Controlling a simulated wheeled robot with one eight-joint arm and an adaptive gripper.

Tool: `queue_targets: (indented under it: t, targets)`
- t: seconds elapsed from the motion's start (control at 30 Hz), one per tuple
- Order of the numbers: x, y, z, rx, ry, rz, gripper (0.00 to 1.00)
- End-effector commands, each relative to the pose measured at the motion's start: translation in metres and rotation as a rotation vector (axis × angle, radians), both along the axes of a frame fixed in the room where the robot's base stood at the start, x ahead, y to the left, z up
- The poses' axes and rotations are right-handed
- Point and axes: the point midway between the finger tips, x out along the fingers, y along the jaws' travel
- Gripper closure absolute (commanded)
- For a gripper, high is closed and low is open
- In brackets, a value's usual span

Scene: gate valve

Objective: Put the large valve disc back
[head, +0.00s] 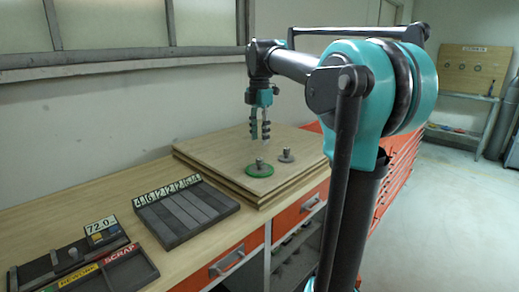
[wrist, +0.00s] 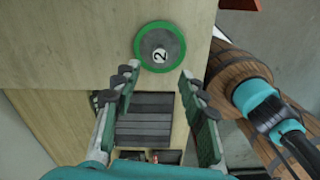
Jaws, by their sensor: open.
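A large disc with a green rim and a grey centre (head: 260,170) lies flat on the stacked wooden boards, with a short knob standing up from it. In the wrist view the green-rimmed disc (wrist: 171,47) shows a white label with a "2". A smaller grey disc (head: 286,157) with a knob lies behind it to the right in the head view. My gripper (head: 260,139) points down above the boards, near the green disc and apart from it. In the wrist view my gripper (wrist: 158,76) has its fingers spread with nothing between them, and the disc lies beyond the fingertips.
The stacked boards (head: 215,150) sit on the workbench. A dark slotted rack (head: 187,213) with number labels stands left of them. Farther left are a tray (head: 115,275) marked SCRAP and a small device (head: 102,233) reading 72.0. Orange drawers (head: 298,215) are below the bench.

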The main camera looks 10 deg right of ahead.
Motion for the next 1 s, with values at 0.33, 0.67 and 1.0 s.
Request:
queue_targets:
  t: [0.33,0.67,1.0]
  targets:
    - [0.0,0.0,0.021,0.0,0.0,0.0,0.58]
    - [0.0,0.0,0.021,0.0,0.0,0.0,0.58]
    - [0.0,0.0,0.02,0.0,0.0,0.0,0.58]
